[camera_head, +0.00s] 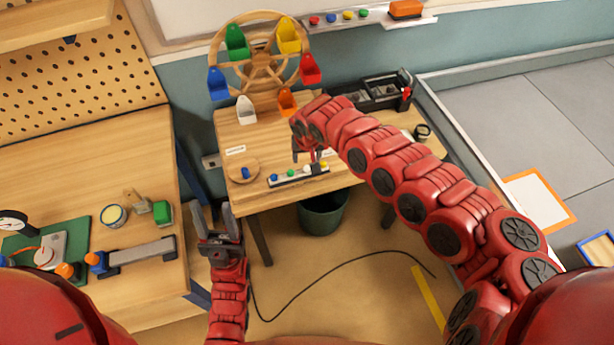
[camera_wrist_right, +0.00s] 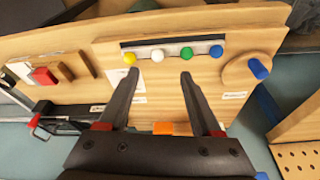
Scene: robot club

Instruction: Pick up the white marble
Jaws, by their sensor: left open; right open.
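The white marble (camera_wrist_right: 157,55) sits in a narrow grey rail (camera_wrist_right: 172,46) on the wooden table, between a yellow marble (camera_wrist_right: 130,58) and a green marble (camera_wrist_right: 186,53). A blue marble (camera_wrist_right: 216,50) is at the rail's other end. In the head view the white marble (camera_head: 307,169) shows just below my right gripper (camera_head: 308,157). My right gripper is open and empty; in the right wrist view its fingertips (camera_wrist_right: 160,73) lie on either side of the white marble's line, apart from it. My left gripper (camera_head: 212,208) is open and empty, in front of the table's left side.
A wooden wheel with coloured buckets (camera_head: 262,62) stands at the table's back. A round wooden disc (camera_head: 243,170) with a blue peg lies left of the rail. A black tray (camera_head: 375,93) is at the back right. A workbench (camera_head: 150,205) stands on the left.

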